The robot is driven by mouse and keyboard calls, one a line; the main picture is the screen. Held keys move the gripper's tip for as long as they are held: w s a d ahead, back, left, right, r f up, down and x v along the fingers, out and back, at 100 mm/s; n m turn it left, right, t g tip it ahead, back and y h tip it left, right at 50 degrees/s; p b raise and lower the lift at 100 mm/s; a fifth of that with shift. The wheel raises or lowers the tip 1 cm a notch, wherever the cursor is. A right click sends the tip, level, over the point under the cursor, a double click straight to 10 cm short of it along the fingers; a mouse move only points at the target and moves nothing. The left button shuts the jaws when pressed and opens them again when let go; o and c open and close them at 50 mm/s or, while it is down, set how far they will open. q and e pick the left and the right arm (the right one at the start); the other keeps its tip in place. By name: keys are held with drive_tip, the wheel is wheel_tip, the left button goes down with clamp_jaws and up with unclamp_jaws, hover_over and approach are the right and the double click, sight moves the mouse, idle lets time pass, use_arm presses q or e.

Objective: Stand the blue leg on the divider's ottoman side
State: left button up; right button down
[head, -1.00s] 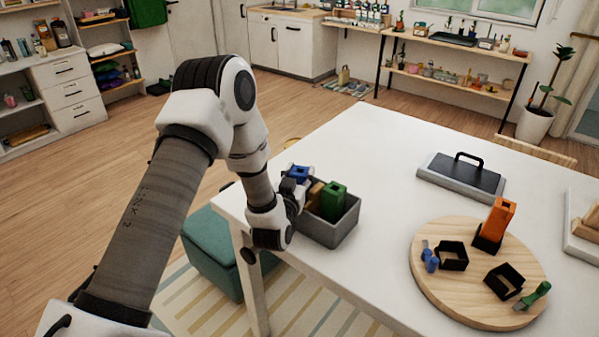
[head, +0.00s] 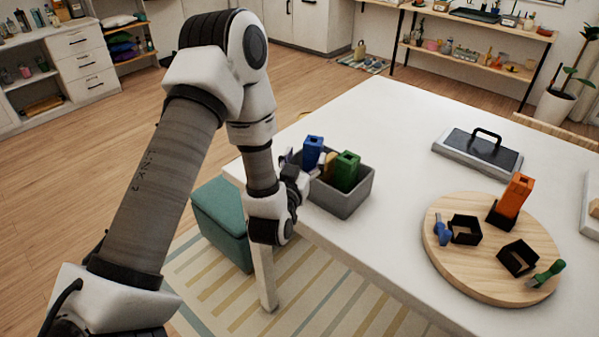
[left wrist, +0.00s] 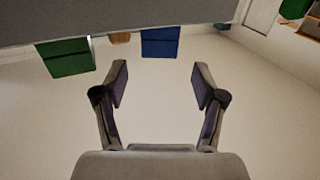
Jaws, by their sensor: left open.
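The blue leg (head: 313,151) stands roughly upright in the grey box (head: 340,203) at the table's near left corner. A tan piece (head: 329,163) and a green leg (head: 346,171) are beside it; no divider can be made out. My left gripper (head: 292,163) is just outside the box's left end, close to the blue leg. In the left wrist view my gripper (left wrist: 160,80) is open and nothing is between its fingers. The blue leg (left wrist: 160,42) shows beyond the fingertips. The teal ottoman (head: 222,215) stands on the floor left of the table. My right gripper is out of view.
A round wooden board (head: 468,276) on the table holds an orange leg (head: 515,196), black brackets and small blue and green items. A dark tray with a handle (head: 478,151) lies behind it. The table's middle is clear.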

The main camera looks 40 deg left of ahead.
use_arm(q)
drive_tip(key=b+v, duration=0.1)
drive_tip(key=v, duration=0.4)
